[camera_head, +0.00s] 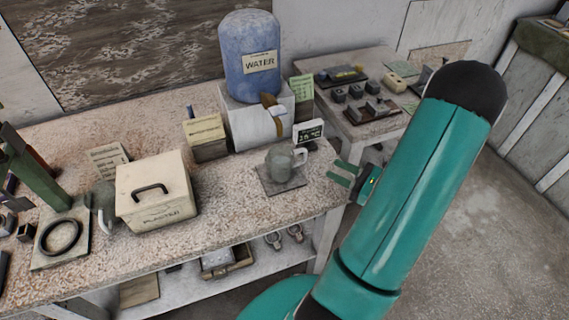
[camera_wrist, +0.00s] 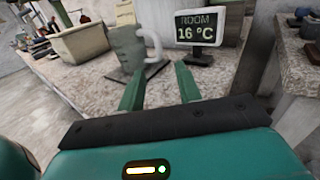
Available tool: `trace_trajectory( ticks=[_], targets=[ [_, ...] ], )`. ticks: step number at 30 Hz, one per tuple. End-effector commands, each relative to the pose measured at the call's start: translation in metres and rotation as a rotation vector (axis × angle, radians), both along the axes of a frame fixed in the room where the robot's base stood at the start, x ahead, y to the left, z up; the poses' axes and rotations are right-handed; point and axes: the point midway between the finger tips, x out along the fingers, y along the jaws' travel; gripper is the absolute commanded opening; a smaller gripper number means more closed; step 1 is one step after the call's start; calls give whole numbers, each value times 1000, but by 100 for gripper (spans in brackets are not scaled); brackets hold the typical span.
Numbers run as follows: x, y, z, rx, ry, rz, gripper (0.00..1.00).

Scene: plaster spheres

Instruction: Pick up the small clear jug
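The small jug (camera_head: 279,162) looks grey-green and partly see-through, with a handle on its right side. It stands upright on a dark square mat (camera_head: 282,181) near the table's right end. In the wrist view the jug (camera_wrist: 127,48) is ahead and left of centre, its pale handle (camera_wrist: 153,44) facing right. My gripper (camera_head: 343,172) is to the right of the jug at the table's edge. Its two green fingers (camera_wrist: 159,85) are spread apart with nothing between them, short of the jug and not touching it.
A room display reading 16 °C (camera_wrist: 199,28) stands close behind and right of the jug; it also shows in the head view (camera_head: 308,132). A blue water container (camera_head: 250,52) on a white stand is behind. A plaster box (camera_head: 156,192) is left. The tabletop in front of the jug is clear.

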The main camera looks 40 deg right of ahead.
Motion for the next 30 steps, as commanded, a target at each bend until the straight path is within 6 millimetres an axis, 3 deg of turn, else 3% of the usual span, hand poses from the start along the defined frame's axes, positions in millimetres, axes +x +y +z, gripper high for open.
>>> trace_trajectory(
  ticks=[6,14,21,30],
  targets=[
    [41,15,0,-1,0,5,34],
    [62,23,1,-1,1,5,34],
    [95,37,2,-2,2,6,34],
    [106,40,2,-2,2,3,34]
  ],
)
